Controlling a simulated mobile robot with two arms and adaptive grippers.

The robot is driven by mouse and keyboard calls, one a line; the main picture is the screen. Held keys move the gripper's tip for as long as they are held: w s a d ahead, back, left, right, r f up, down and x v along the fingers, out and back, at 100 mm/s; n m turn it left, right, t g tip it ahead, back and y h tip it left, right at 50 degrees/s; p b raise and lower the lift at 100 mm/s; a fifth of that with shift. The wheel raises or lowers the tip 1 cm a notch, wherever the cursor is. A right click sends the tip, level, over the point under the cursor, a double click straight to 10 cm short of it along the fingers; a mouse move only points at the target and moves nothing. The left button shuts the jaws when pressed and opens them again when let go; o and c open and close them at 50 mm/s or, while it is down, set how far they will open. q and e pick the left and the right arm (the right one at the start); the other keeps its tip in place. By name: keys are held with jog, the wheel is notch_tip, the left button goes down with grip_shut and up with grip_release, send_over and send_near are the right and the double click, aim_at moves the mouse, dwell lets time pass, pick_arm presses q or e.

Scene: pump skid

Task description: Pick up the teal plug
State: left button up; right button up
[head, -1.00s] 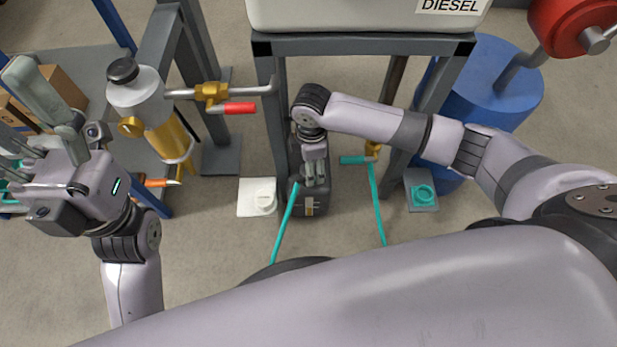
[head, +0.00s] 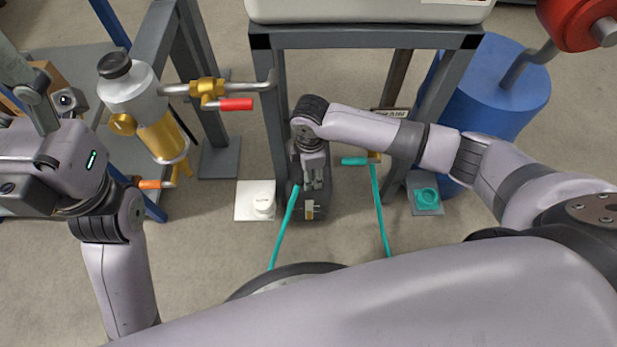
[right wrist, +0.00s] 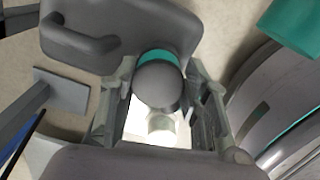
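In the right wrist view a teal collar (right wrist: 158,57) sits under a grey round knob (right wrist: 158,84), at the grey can; I take this to be the teal plug. My right gripper (right wrist: 160,88) has one finger on each side of the knob, with narrow gaps showing. In the head view my right gripper (head: 314,178) points down over the dark grey can (head: 310,208) and hides its top, so the plug does not show there. My left gripper (head: 38,105) is at the left edge, partly out of frame, far from the can.
A white pad (head: 245,205) with a white round piece stands left of the can. A grey pad (head: 430,209) with a teal ring (head: 426,196) is at the right. A grey frame (head: 365,42) and blue drum (head: 500,95) stand behind.

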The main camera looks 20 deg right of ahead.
grip_shut()
dwell(0.3)
jog(key=shift+r, duration=0.1)
